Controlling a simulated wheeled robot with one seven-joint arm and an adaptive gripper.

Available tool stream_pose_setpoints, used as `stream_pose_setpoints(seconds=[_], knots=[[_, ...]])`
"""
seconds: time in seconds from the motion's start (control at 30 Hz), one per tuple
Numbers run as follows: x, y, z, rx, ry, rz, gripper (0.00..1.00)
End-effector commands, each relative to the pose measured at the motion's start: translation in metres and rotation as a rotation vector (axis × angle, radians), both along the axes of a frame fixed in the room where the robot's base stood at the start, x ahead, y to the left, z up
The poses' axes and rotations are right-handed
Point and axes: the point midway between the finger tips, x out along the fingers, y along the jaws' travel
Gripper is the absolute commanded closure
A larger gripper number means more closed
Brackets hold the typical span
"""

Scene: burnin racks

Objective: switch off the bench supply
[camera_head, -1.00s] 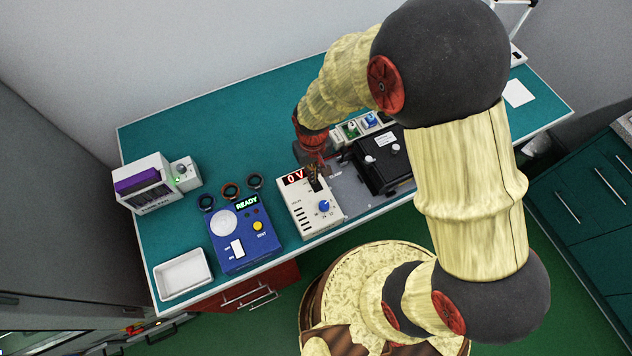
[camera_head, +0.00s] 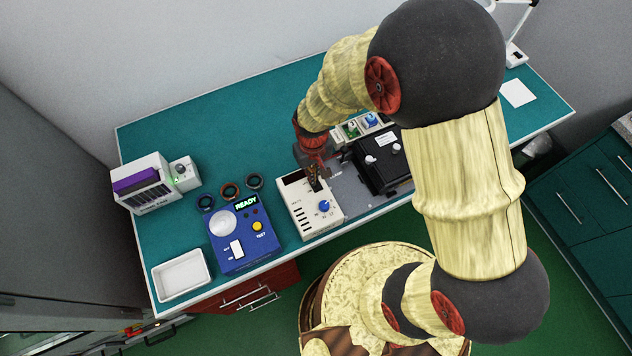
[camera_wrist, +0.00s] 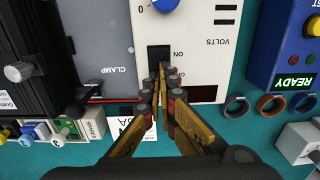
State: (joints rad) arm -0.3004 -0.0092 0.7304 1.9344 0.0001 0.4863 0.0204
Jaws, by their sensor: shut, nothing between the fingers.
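The bench supply (camera_head: 311,214) is a cream box with a blue knob (camera_head: 324,206) and a dark display (camera_head: 292,177) that shows no digits. In the wrist view its face (camera_wrist: 200,63) carries the word VOLTS, and a black rocker switch (camera_wrist: 158,54) marked ON. My gripper (camera_head: 316,186) is over the supply's upper face. In the wrist view my gripper (camera_wrist: 163,72) is shut and empty, its fingertips at the lower edge of the switch. The fingers hide part of the switch, and I cannot tell whether they touch it.
A black clamp fixture (camera_head: 382,163) is close on the right. A white tray (camera_head: 181,274) sits at the front left.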

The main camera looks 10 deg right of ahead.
Motion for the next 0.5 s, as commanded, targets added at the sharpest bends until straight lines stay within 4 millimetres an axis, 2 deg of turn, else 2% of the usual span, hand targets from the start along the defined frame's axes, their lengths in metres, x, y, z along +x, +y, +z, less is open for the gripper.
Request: stream_pose_setpoints(seconds=[0.23, 0.5], knots=[[0.0, 0.0, 0.003, 0.0, 0.0, 0.0, 1.0], [0.0, 0.0, 0.022, 0.0, -0.001, 0.0, 1.0]])
